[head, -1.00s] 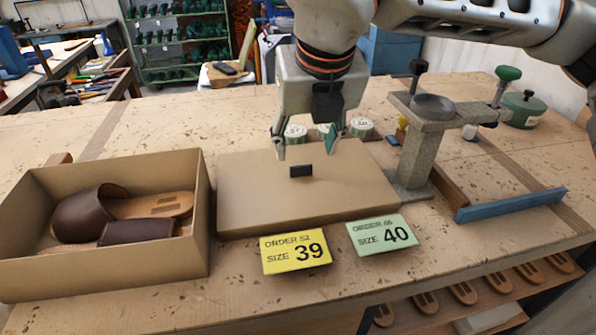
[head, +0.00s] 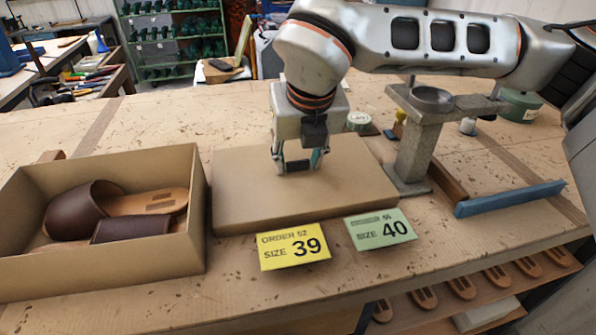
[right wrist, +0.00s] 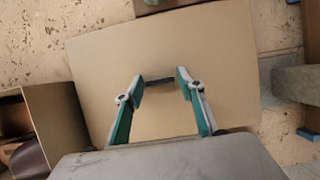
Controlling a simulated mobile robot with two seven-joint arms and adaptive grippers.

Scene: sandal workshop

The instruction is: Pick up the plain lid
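The plain lid (head: 235,190) is a flat tan cardboard rectangle lying on the bench, with a small black block handle (head: 298,165) on top. The lid also shows in the right wrist view (right wrist: 215,60), with the handle (right wrist: 160,81) across its middle. My right gripper (head: 298,163) is down at the lid, its green-padded fingers on either side of the handle. In the right wrist view the right gripper (right wrist: 161,84) is open, with small gaps between the fingertips and the handle ends. My left gripper is not in view.
An open box (head: 110,259) with brown sandals stands left of the lid. A yellow size 39 card (head: 293,247) and a green size 40 card (head: 380,229) lie in front. A grey metal stand (head: 415,150) rises close on the right, beside a blue bar (head: 510,198).

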